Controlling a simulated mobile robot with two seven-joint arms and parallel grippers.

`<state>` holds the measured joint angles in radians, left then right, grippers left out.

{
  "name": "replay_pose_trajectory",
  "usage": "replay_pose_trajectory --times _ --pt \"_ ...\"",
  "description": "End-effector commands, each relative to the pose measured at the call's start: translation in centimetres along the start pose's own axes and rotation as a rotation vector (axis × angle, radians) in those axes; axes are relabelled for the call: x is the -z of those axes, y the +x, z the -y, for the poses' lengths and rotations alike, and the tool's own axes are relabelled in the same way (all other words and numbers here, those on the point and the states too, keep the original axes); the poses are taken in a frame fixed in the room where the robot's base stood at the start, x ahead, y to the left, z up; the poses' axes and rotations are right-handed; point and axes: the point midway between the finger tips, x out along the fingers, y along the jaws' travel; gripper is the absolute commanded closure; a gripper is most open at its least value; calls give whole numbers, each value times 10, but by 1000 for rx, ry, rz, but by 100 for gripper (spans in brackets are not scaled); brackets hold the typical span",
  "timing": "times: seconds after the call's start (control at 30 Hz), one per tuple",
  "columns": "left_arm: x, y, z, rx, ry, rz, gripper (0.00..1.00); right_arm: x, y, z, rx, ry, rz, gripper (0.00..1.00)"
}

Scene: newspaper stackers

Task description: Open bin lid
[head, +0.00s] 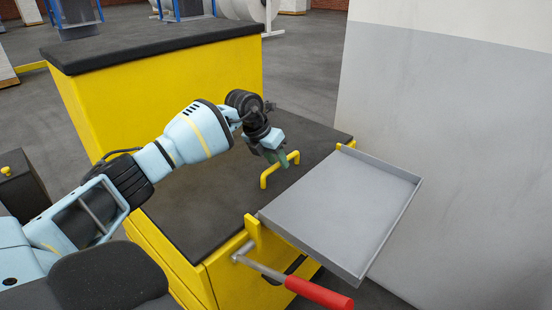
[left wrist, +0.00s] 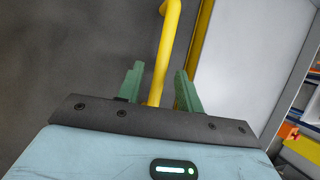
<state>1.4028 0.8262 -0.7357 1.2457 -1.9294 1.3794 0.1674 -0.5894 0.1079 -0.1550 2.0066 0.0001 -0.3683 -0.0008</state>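A yellow bin (head: 165,240) stands in front of me with a flat dark lid (head: 195,195) on top, lying closed. A yellow bar handle (head: 266,177) rises from the lid near its right side; it also shows in the left wrist view (left wrist: 169,35). My left gripper (head: 282,160) is at the handle, pointing down. In the left wrist view, its green fingers (left wrist: 159,85) stand apart with the handle running between them. A gap shows on both sides, so no grip is seen. My right gripper is not in view.
A grey tray (head: 340,210) sits at the bin's right edge, with a red-handled crank (head: 318,293) below it. A taller yellow block with a black top (head: 160,45) stands behind. A pale wall panel (head: 450,130) closes off the right.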

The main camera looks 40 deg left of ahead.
Motion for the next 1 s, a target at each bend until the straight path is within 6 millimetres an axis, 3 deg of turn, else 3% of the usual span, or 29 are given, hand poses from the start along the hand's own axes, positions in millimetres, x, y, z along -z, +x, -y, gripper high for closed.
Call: replay_pose_trajectory --times 0.2,0.5,0.83,1.0 --pt "0 0 0 0 0 0 64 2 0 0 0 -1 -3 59" --pt "0 0 0 0 0 0 100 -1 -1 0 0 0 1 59" --pt "-1 -2 0 4 -2 1 100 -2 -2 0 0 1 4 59" --pt "-9 -19 2 40 -17 5 100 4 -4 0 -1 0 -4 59"
